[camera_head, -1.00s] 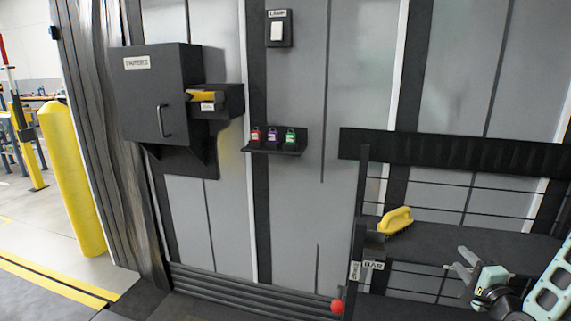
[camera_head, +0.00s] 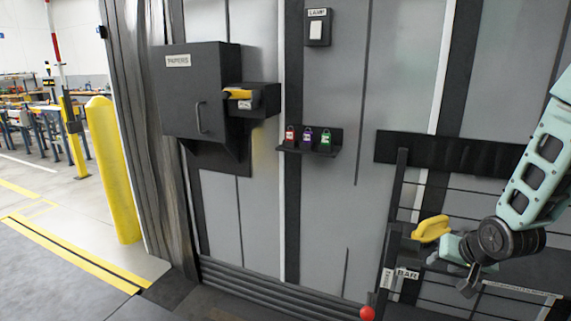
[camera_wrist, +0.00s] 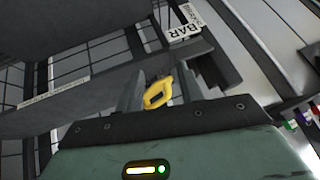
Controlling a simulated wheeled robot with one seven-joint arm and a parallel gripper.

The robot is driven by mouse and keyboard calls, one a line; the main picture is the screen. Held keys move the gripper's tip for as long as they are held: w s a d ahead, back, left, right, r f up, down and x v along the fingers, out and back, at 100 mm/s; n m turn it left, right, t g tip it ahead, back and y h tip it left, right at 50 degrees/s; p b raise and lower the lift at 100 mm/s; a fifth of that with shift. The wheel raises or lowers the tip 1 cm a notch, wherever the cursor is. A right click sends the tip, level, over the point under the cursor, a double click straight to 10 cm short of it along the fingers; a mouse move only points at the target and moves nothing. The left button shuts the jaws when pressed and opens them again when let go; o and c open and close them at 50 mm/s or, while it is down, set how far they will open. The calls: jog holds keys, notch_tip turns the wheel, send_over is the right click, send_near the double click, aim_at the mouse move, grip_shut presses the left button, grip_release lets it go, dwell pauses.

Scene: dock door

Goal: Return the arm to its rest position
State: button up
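My arm (camera_head: 535,165) reaches in from the right edge in the head view. My gripper (camera_head: 450,273) is in front of the dark rack at the lower right, its fingers apart and nothing between them. A yellow handle (camera_head: 431,229) sits on the rack just above and left of the gripper. In the wrist view the yellow handle (camera_wrist: 158,92) shows in the gap between the fingers, but beyond them and apart from them.
The dark rack (camera_head: 440,150) with a BAR label (camera_head: 407,274) stands close to my gripper. A red knob (camera_head: 367,313) is at its lower left. A papers box (camera_head: 195,95), a small shelf of padlocks (camera_head: 308,150) and a lamp switch (camera_head: 317,28) are on the wall. Open floor lies left, past a yellow post (camera_head: 112,170).

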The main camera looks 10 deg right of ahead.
jog(key=s+a+r+n+g+p, duration=0.2)
jog(key=s+a+r+n, duration=0.2)
jog(key=s+a, duration=0.3)
jog(key=s+a+r+n+g+y+p, duration=0.1)
jog(key=s+a+r+n, duration=0.4)
jog(key=a, duration=0.8)
jog(key=s+a+r+n+g+p, duration=0.4)
jog(key=s+a+r, duration=0.3)
jog(key=s+a, duration=0.4)
jog(key=shift+s+r+y, duration=0.25)
jog(key=shift+y, duration=0.05)
